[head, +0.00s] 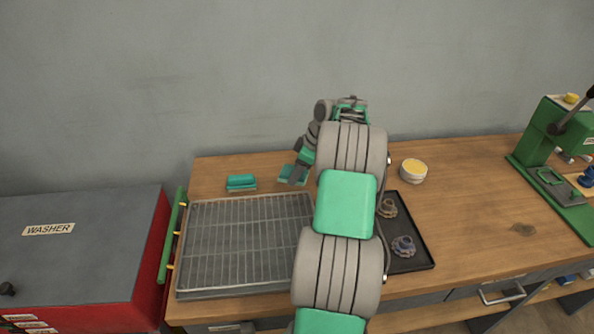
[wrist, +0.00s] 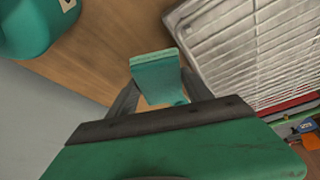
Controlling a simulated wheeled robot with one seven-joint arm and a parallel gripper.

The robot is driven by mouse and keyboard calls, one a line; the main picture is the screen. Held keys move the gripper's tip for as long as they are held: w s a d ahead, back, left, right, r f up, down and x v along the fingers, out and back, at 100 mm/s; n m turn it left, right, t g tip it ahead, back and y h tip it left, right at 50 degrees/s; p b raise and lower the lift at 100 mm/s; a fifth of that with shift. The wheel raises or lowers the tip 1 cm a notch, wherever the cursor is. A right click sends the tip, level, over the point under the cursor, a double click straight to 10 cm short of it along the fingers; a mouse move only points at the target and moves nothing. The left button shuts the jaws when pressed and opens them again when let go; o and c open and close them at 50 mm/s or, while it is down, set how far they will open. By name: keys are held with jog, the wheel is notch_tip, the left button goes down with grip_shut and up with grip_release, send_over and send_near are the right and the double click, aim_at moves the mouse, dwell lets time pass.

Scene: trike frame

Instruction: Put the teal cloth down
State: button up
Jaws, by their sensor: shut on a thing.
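The teal cloth (head: 286,170) shows in the head view at the back of the bench, just past the rack's far right corner. My gripper (head: 295,174) is over it and partly hides it. In the wrist view the teal cloth (wrist: 156,74) is between the two dark fingers of my gripper (wrist: 157,98), which is shut on it. The cloth hangs low over the wood. I cannot tell whether its lower end touches the bench.
A wire rack (head: 245,240) lies in front. A second teal item (head: 241,182) sits behind it. The wall (head: 250,80) is close behind. Bare wood (head: 470,190) lies right of the tub.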

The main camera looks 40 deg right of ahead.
jog(key=shift+f+b, duration=0.6)
jog(key=shift+f, duration=0.05)
jog(key=o, duration=1.2)
